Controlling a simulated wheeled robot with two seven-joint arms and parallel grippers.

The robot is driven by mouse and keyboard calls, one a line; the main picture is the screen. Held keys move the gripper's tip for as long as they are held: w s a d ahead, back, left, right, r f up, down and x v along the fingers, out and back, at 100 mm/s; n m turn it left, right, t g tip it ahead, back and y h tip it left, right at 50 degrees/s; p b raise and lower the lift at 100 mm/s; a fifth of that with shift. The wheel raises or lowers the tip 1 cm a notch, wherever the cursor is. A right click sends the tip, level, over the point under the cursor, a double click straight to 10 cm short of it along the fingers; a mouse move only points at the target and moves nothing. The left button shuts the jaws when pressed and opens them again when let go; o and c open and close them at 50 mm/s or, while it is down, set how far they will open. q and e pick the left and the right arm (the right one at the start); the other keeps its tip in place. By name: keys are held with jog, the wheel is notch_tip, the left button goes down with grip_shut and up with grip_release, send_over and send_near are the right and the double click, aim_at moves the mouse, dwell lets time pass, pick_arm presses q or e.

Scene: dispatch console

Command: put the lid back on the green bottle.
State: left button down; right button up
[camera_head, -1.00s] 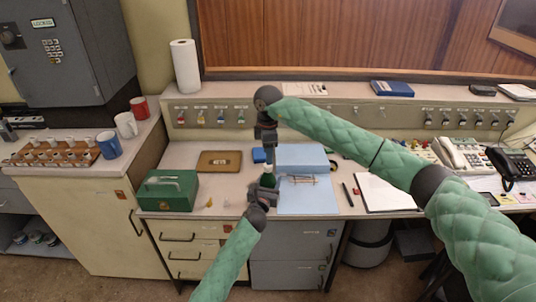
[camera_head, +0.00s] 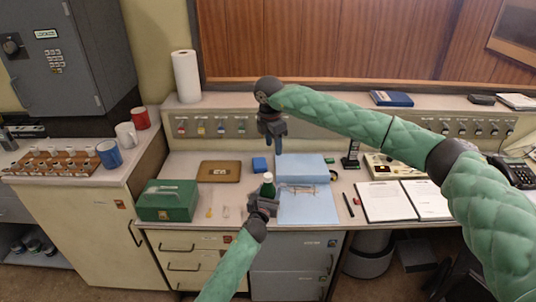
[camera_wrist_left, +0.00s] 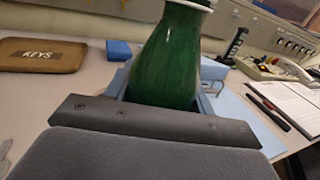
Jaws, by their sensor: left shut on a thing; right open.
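The green bottle (camera_head: 267,189) stands upright near the front edge of the desk, with a white top. It shows close up in the left wrist view (camera_wrist_left: 168,62), where a white band circles its neck and the very top is cut off. I cannot tell whether the white part is the lid or a bare rim. My left gripper (camera_head: 264,201) is shut on the lower part of the bottle. My right gripper (camera_head: 272,146) is open and empty, pointing down above and slightly behind the bottle, apart from it. No separate loose lid is clear in view.
A green cash box (camera_head: 168,205) stands left of the bottle. A brown keys case (camera_head: 219,171) and a blue block (camera_head: 259,164) lie behind. Blue folders (camera_head: 308,207) lie right of the bottle, with an open binder (camera_head: 385,201) farther right.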

jog(key=f+n, duration=0.1)
jog(key=n, duration=0.3)
jog(key=s+n, duration=0.1)
jog(key=n, duration=0.4)
jog(key=f+n, duration=0.1)
jog(key=n, duration=0.4)
jog(key=shift+s+a+f+g, duration=0.3)
jog(key=shift+a+f, duration=0.05)
jog(key=n, duration=0.3)
jog(key=shift+s+a+f, duration=0.1)
jog(key=shift+a, duration=0.05)
jog(key=n, duration=0.4)
jog(key=shift+s+a+n+y, duration=0.1)
jog(key=shift+a+n+y, duration=0.1)
jog(key=shift+n+y, duration=0.1)
jog(key=n, duration=0.4)
jog(key=shift+a, duration=0.15)
jog(key=n, duration=0.4)
